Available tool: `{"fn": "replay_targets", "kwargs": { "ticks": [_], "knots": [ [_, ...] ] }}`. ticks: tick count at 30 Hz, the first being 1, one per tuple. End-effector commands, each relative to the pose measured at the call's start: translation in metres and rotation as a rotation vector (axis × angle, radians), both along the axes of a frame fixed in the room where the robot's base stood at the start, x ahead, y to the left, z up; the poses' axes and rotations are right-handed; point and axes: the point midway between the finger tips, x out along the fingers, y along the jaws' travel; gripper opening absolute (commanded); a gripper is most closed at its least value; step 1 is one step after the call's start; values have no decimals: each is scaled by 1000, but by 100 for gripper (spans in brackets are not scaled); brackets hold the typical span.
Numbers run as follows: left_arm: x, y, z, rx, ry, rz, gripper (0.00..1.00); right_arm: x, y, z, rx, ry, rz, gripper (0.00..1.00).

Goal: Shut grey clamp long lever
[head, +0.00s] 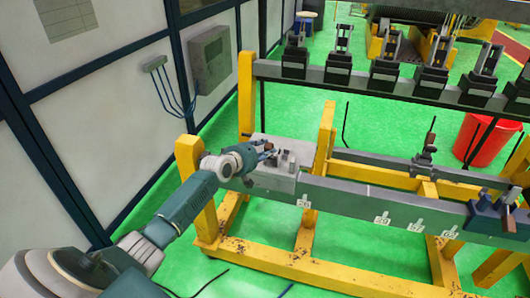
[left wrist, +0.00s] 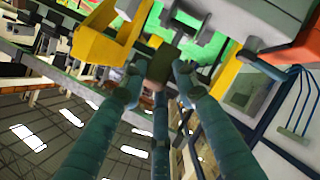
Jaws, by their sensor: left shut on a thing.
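The grey clamp (head: 285,163) sits on a grey block at the left end of the long beam. My left gripper (head: 262,152) reaches it from the left, and its fingers cover part of the clamp. In the left wrist view my left gripper (left wrist: 158,72) is shut on a brownish lever end (left wrist: 160,63), most likely the clamp's long lever. Grey metal clamp parts (left wrist: 185,20) show just beyond the fingers. The lever's exact angle is hard to tell. My right gripper is not in view.
A yellow frame (head: 300,265) carries the grey beam (head: 345,194), with an upright post (head: 246,95) near my arm. Several dark clamps line the upper rail. Another clamp (head: 424,158) and a red bin (head: 487,138) are to the right. A panelled wall is left.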

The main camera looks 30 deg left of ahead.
Motion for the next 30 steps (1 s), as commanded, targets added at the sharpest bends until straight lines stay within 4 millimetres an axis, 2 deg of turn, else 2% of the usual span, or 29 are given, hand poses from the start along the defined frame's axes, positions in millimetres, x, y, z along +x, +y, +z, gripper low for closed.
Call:
{"fn": "replay_targets", "kwargs": {
  "ticks": [1,9,15,16,18,30],
  "knots": [
    [11,-1,25,-12,-42,1,0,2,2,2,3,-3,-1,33],
    [12,1,24,-17,-31,2,0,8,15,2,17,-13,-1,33],
    [12,2,25,-17,-32,4,0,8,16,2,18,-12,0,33],
    [12,2,25,-17,-32,4,35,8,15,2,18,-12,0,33],
    [12,2,25,-16,-34,4,44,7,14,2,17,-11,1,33],
    [9,-2,15,-16,-14,-2,44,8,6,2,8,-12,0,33]
  ]
}}
